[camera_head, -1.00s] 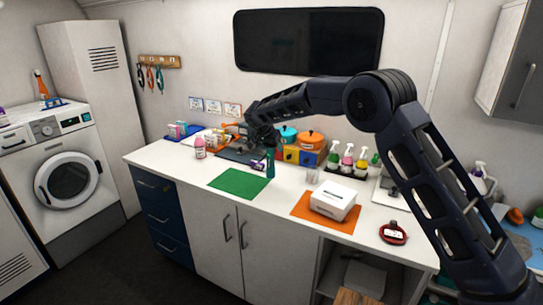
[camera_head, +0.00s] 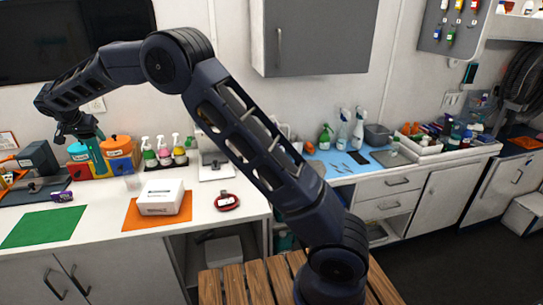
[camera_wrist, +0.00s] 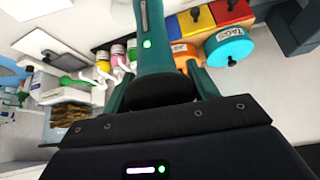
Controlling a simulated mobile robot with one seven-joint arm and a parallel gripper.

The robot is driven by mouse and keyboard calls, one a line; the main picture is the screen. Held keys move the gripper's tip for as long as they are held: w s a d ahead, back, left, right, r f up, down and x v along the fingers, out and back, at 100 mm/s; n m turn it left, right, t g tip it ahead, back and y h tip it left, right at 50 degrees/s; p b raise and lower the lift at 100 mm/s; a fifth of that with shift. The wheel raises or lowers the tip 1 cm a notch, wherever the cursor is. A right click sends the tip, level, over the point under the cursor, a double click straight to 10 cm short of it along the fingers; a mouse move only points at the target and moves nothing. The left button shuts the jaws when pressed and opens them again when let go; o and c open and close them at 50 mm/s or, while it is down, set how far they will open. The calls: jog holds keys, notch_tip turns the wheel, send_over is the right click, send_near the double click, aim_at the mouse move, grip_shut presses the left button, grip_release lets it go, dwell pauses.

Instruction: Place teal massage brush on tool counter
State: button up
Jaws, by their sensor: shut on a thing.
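Which counter is the tool counter is not labelled.
The left counter holds a green mat (camera_head: 42,231), a white box (camera_head: 161,196) on an orange mat (camera_head: 130,218), a red round device (camera_head: 227,201) and pump bottles (camera_head: 164,150). A slatted wooden surface (camera_head: 235,285) is in front. A grey wall cabinet (camera_head: 315,38) hangs above.

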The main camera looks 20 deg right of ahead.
jog(key=w+d+r+m+h, duration=0.1)
jog(key=w+d+r, duration=0.15)
jog(key=d, duration=0.55)
jog(key=w+d+r+m, duration=0.15)
jog(key=w+d, duration=0.25)
jog(key=d, duration=0.4)
jog(key=w+d+r+m+h, duration=0.1)
jog(key=w+d+r, duration=0.15)
jog(key=d, duration=0.55)
jog(key=w+d+r+m+g+h, duration=0.1)
jog(key=d+r+m+g, duration=0.2)
jog(key=d, duration=1.9)
jog(key=s+d+f+m+g+h, duration=0.1)
jog(key=s+d+f+m+g, duration=0.2)
jog(key=d+f, duration=0.5)
jog(key=s+d+f+m+h, duration=0.15)
jog(key=d+f+m, duration=0.35)
jog(key=d, duration=0.5)
jog(key=s+d+f+m+g, duration=0.2)
jog(key=s+d+f+m, duration=0.15)
jog(key=d+f, duration=0.45)
notch_tip(320, 180, down, 9)
jog(key=d, duration=0.1)
jog(key=shift+w, duration=0.15)
jog(key=shift+f, duration=0.1)
